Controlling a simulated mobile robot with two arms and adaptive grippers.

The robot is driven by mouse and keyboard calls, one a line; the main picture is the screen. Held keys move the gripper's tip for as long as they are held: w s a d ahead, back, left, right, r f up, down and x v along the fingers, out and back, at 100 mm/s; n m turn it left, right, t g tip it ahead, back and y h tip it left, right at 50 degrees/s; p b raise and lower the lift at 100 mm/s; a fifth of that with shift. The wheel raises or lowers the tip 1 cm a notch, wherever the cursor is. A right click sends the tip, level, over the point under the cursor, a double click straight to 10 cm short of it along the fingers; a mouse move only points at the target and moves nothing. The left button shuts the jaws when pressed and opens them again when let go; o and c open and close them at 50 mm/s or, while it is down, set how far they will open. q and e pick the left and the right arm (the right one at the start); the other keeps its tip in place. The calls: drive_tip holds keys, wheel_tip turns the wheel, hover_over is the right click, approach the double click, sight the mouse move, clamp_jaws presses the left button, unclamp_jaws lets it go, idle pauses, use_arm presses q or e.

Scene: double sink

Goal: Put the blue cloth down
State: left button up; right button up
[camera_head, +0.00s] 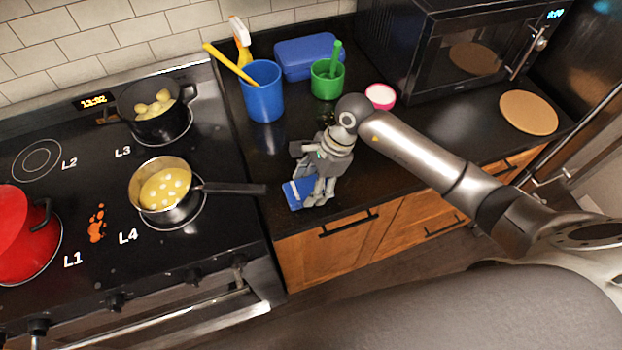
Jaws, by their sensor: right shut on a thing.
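The blue cloth (292,196) is a small flat blue piece at the front edge of the dark counter, just right of the stove. My right gripper (311,195) reaches down over it, shut on it. The gripper's fingers hide the cloth's right part. I cannot tell whether the cloth touches the counter. My left gripper is not in view.
A pan (165,187) on the stove points its handle toward the gripper. A pot (155,112) and a red pot (24,245) stand on the stove. Behind the gripper are a blue cup (263,95), green cup (326,82), blue box (305,55) and pink-rimmed bowl (380,96). A microwave (470,55) stands right.

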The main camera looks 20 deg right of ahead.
drive_tip(key=shift+f, duration=0.1)
drive_tip(key=shift+f, duration=0.1)
drive_tip(key=shift+f+b, duration=0.15)
drive_tip(key=shift+b, duration=0.2)
drive_tip(key=o, duration=1)
